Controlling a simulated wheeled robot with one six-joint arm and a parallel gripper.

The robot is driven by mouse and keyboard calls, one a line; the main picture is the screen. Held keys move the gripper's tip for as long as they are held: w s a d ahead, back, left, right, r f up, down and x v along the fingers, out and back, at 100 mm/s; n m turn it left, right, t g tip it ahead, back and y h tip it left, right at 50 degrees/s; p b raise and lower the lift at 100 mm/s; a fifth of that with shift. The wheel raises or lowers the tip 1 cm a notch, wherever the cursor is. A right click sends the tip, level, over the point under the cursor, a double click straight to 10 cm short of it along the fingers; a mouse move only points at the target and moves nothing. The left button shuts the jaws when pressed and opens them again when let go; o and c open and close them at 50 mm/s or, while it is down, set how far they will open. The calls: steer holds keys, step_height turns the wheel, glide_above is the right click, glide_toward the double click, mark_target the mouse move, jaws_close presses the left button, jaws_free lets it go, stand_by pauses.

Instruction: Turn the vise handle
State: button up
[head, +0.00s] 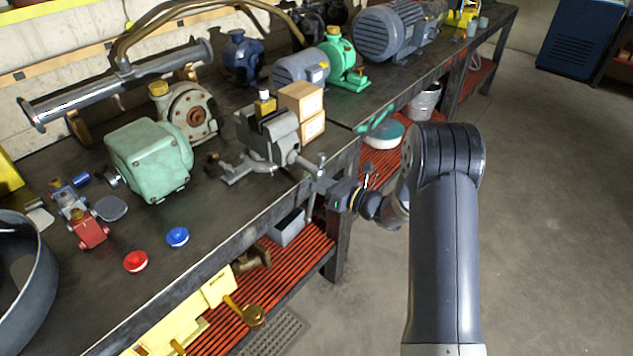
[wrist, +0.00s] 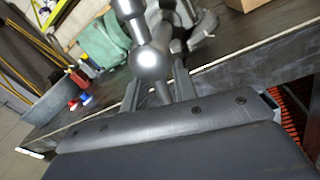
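The grey vise (head: 270,138) stands at the front edge of the workbench, its screw pointing out over the edge toward my gripper (head: 325,192). The vise handle (head: 310,207) is a thin bar at the screw's end, partly hidden by my gripper in the head view. In the wrist view, a large round grey metal knob (wrist: 149,61) fills the space in front of my gripper (wrist: 158,80). A bar of the handle (wrist: 162,94) runs down from it between the two fingers. The fingers stand apart on either side, with gaps visible; contact is not clear.
Cardboard boxes (head: 302,110) sit right behind the vise. A green motor (head: 150,158) stands to its left, with red (head: 135,261) and blue (head: 177,237) caps in front. A lower red slatted shelf (head: 290,275) holds a grey bin (head: 287,227). The floor at right is clear.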

jaws_close()
stand_by(0.3)
steer(key=b, duration=0.1)
steer(key=n+b, duration=0.1)
steer(key=b, duration=0.1)
steer(key=shift+w+d+f, duration=0.1)
steer(key=shift+d+f, duration=0.05)
steer(key=shift+f, duration=0.15)
steer(key=shift+w+d+n+b, duration=0.1)
steer(key=shift+n+b, duration=0.6)
steer(key=shift+b, duration=0.25)
steer(key=shift+w+r+n+h+b, duration=0.1)
steer(key=shift+r+n+h+b, duration=0.2)
steer(key=shift+n+b, duration=0.15)
steer(key=shift+o, duration=0.6)
jaws_free()
